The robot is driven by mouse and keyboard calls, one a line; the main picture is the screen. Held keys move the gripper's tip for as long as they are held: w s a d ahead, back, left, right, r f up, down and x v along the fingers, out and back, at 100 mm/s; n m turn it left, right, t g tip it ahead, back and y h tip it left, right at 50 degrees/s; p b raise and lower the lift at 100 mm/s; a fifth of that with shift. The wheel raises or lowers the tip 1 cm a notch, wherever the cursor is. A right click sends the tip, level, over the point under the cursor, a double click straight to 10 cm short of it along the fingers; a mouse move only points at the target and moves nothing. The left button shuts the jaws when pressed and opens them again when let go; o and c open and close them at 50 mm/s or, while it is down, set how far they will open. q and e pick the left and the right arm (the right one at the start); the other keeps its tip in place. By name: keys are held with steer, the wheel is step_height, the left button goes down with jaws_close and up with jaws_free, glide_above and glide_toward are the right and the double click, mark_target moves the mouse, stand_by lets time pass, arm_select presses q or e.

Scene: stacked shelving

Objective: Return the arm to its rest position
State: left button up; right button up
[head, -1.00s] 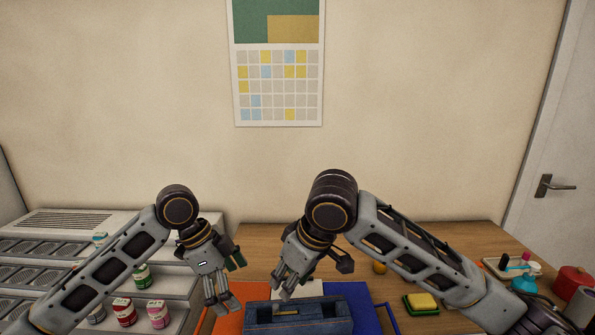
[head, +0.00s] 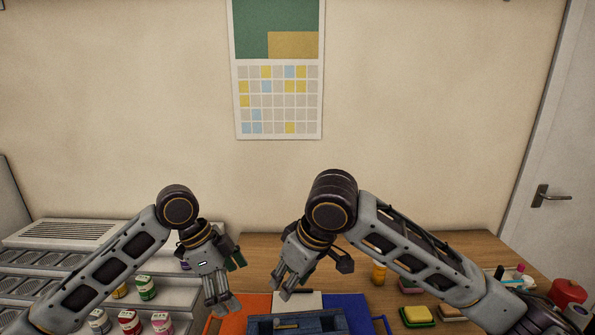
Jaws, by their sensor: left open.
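My left arm comes in from the lower left, and its gripper (head: 224,301) hangs open and empty, pointing down in front of the shelving's right side and the table's left edge. My right arm comes in from the lower right. Its gripper (head: 284,285) points down and left above the table, with nothing visible in it; its fingers overlap in this view, so their opening is unclear. Both arms are bent, with their wrists high against the wall.
A blue toolbox (head: 296,325) stands at the bottom centre by orange and blue panels. Tiered shelving (head: 60,232) with small jars is at left.

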steer(key=shift+r+p, duration=1.55)
steer(key=shift+r, duration=0.4)
steer(key=shift+r+p, duration=0.55)
